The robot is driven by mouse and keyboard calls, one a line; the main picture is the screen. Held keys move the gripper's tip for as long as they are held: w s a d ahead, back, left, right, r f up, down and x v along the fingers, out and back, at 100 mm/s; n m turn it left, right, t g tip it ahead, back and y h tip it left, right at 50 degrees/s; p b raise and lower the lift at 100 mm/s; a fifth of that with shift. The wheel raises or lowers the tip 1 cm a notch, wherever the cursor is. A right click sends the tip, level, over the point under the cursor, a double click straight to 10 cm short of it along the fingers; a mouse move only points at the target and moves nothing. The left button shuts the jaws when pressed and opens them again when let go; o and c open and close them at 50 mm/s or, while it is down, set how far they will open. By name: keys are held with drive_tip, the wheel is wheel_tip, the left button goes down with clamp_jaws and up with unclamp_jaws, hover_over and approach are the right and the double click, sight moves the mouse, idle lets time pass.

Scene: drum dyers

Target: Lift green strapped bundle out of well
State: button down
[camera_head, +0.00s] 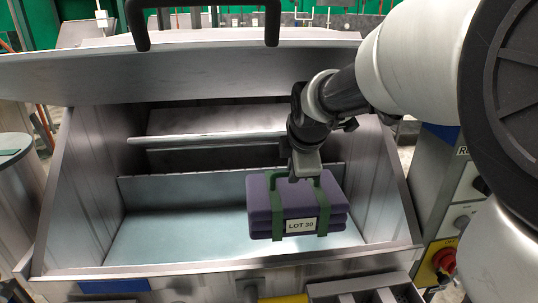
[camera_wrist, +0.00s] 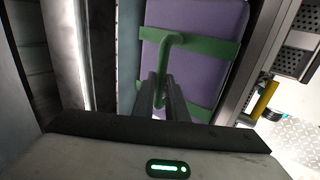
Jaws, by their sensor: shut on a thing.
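The bundle (camera_head: 259,201) is a stack of purple folded cloth with green straps, a green top handle and a white label reading LOT 30. My gripper (camera_head: 304,176) is above it, shut on the green handle. The bundle hangs roughly level in the mouth of the metal well (camera_head: 140,236), toward its right side. In the wrist view the fingers (camera_wrist: 162,100) close around the green handle on the purple bundle (camera_wrist: 195,60). Whether the bundle's underside touches anything is hard to tell.
The well's front rim (camera_head: 220,269) runs just in front of the bundle. A raised metal lid (camera_head: 180,70) with black handles spans the back. A control panel with a red and yellow switch (camera_head: 443,260) stands at the right. A yellow handle (camera_head: 284,298) sits below the front rim.

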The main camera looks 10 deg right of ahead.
drive_tip(key=s+b, duration=0.1)
drive_tip(key=s, duration=2.4)
drive_tip(key=shift+s+r, duration=0.15)
drive_tip(key=shift+s, duration=0.05)
idle(1.2)
drive_tip(key=shift+w, duration=0.1)
